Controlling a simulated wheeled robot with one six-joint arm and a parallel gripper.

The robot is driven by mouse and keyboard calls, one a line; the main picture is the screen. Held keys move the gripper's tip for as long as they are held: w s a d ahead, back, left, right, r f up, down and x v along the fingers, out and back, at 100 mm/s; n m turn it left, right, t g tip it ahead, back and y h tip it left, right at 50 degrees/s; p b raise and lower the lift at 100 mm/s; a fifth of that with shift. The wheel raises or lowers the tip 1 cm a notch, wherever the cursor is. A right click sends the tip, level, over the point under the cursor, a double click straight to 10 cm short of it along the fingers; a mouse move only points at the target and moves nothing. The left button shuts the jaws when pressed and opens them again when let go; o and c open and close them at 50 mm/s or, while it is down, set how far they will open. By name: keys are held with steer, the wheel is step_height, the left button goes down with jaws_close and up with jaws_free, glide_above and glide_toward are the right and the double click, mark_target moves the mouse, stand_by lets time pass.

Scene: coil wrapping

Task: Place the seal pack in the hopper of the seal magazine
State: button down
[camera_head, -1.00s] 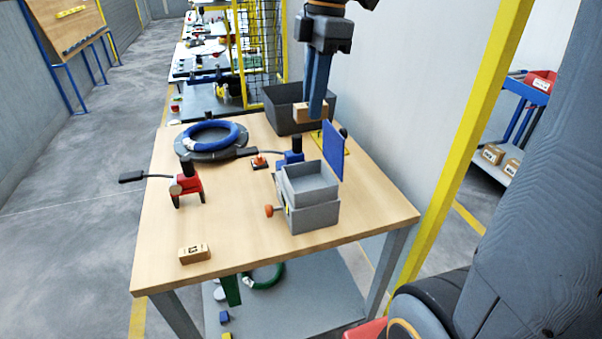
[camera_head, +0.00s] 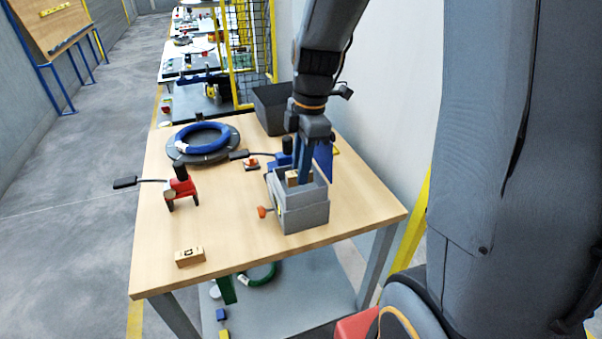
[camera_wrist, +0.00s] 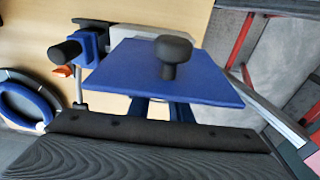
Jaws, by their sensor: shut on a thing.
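The seal pack (camera_head: 292,179) is a small tan box. My gripper (camera_head: 300,180) is shut on it, with the blue fingers pointing down into the open top of the grey hopper of the seal magazine (camera_head: 302,215). The pack's lower part is hidden by the hopper walls, so I cannot tell whether it touches the floor inside. The blue lid (camera_head: 323,158) stands raised at the hopper's back right. In the wrist view, the lid (camera_wrist: 205,80) with its black knob (camera_wrist: 173,57) covers most of the fingers and hides the pack.
Another tan box (camera_head: 189,257) lies at the table's front left. A red clamp tool (camera_head: 180,188) stands on the left. A blue coil (camera_head: 203,138) lies on a dark round stand behind. A dark bin (camera_head: 272,108) is at the back.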

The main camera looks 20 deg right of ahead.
steer(key=shift+f, duration=1.15)
steer(key=shift+f, duration=0.15)
steer(key=c, duration=1.6)
jaws_free()
steer(key=r, duration=0.4)
steer(key=d+r+b, duration=0.1)
steer(key=r, duration=0.3)
steer(key=r+b, duration=0.1)
steer(key=r, duration=0.3)
steer(key=shift+d+r, duration=0.15)
steer(key=shift+d, duration=0.05)
